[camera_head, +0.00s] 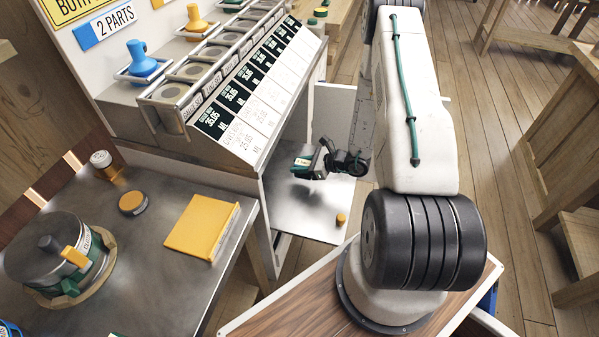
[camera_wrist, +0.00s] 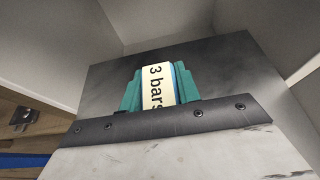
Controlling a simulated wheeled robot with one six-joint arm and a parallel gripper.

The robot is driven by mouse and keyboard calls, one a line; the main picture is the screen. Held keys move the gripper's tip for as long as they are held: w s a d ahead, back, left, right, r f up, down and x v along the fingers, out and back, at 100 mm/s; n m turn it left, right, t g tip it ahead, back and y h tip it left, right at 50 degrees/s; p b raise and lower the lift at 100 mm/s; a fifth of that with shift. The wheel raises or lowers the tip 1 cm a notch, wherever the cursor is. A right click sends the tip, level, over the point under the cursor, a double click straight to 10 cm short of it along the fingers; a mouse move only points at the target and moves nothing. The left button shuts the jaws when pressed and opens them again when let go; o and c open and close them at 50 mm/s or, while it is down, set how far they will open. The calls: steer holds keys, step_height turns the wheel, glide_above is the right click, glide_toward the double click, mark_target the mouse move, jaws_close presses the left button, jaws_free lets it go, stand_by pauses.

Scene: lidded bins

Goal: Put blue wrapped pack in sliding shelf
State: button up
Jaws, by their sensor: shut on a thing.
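My gripper (camera_head: 318,163) is low at the end of my arm, in front of the cabinet's lower opening. It is shut on a small pack with a cream "3 bars" label (camera_wrist: 158,88). A thin blue edge of the pack shows beside the label in the wrist view, between teal finger pads. The sliding shelf (camera_head: 298,212) is a grey metal board in the lower cabinet, below my gripper. Its dark surface also shows behind the pack in the wrist view (camera_wrist: 103,85). I cannot tell whether the pack touches the shelf.
A small orange round piece (camera_head: 340,219) sits on the shelf's near right corner. A white panel (camera_head: 335,112) stands behind my gripper. Label-fronted bins (camera_head: 250,85) stand above.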

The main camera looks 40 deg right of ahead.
steer(key=shift+f, duration=1.9)
steer(key=shift+f, duration=0.1)
steer(key=o, duration=1)
steer(key=shift+c, duration=0.2)
